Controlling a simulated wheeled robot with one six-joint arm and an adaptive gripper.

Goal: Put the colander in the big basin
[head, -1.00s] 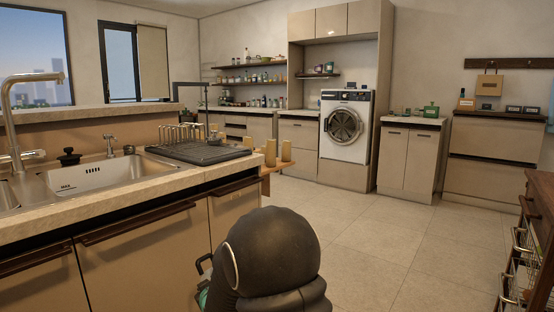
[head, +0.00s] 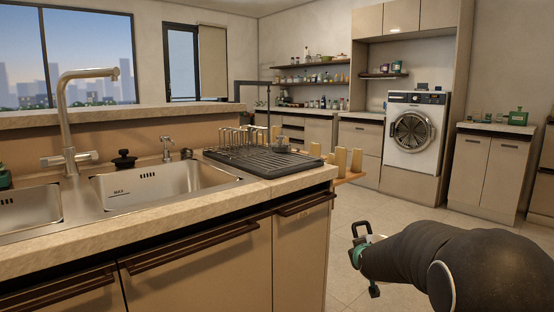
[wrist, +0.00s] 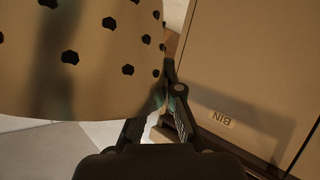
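The colander (wrist: 85,55) is a beige, curved shell with dark holes, filling the upper left of the wrist view. My gripper (wrist: 170,92) has its fingers closed on the colander's edge there. In the head view my gripper (head: 362,258) is at the lower right, beyond the counter's right end and below its top. I cannot make out the colander in the head view. The sink has a steel basin (head: 165,187) marked MAX, seen whole, and another basin (head: 28,212) to its left, cut by the frame edge. The inside of both basins looks empty where visible.
A tall tap (head: 68,125) stands behind the basins. A cabinet panel (wrist: 250,60) labelled BIN is close to my gripper. Floor is open at right.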

